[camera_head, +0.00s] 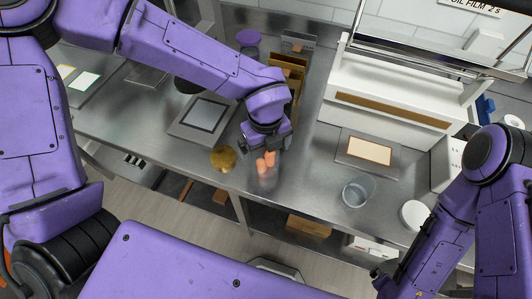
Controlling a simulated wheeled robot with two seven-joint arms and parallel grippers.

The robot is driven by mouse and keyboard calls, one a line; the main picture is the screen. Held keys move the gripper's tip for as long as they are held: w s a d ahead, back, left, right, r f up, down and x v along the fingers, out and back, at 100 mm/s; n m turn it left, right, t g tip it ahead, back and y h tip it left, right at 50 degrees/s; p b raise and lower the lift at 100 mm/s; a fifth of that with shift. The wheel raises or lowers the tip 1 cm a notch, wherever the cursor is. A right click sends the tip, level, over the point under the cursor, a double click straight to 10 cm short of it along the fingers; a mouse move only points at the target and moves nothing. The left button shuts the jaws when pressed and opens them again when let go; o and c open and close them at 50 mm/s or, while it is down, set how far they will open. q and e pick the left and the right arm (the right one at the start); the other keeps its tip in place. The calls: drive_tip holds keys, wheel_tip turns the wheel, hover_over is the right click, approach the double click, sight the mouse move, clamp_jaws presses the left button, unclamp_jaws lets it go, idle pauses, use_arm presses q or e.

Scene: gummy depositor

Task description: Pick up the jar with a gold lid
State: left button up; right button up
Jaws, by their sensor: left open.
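A round gold-topped thing (222,158), which looks like the jar's gold lid seen from above, stands near the front edge of the steel counter. My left gripper (265,157) is open, pointing down just to the right of it and apart from it. Below the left gripper is a clear, glass-like container (265,182) with orange pieces showing at its top. I cannot tell whether the fingers touch this container. My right gripper (383,284) is low at the bottom right, far from the gold lid, partly hidden, and its jaws are unclear.
A flat grey plate like a scale (204,115) lies behind the gold lid. An empty clear beaker (357,191) and a white round container (414,214) stand to the right. A white hooded machine (395,95) is at the back right. The counter between the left gripper and beaker is clear.

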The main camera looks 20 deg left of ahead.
use_arm(q)
drive_tip(key=shift+f, duration=0.2)
drive_tip(key=shift+s, duration=0.1)
drive_tip(key=c, duration=1)
drive_tip(key=shift+c, duration=0.2)
drive_tip(key=shift+r, duration=0.1)
drive_tip(key=shift+r, duration=0.2)
drive_tip(key=s+a+r+b, duration=0.1)
drive_tip(key=s+r, duration=0.3)
drive_tip(key=s+a+r+b, duration=0.1)
drive_tip(key=s+r+b, duration=0.1)
drive_tip(key=s+r, duration=0.2)
drive_tip(key=s+a+r+b, duration=0.1)
drive_tip(key=s+a+r, duration=0.1)
drive_tip(key=s+r, duration=0.2)
drive_tip(key=shift+s+r, duration=0.25)
drive_tip(key=shift+s, duration=0.4)
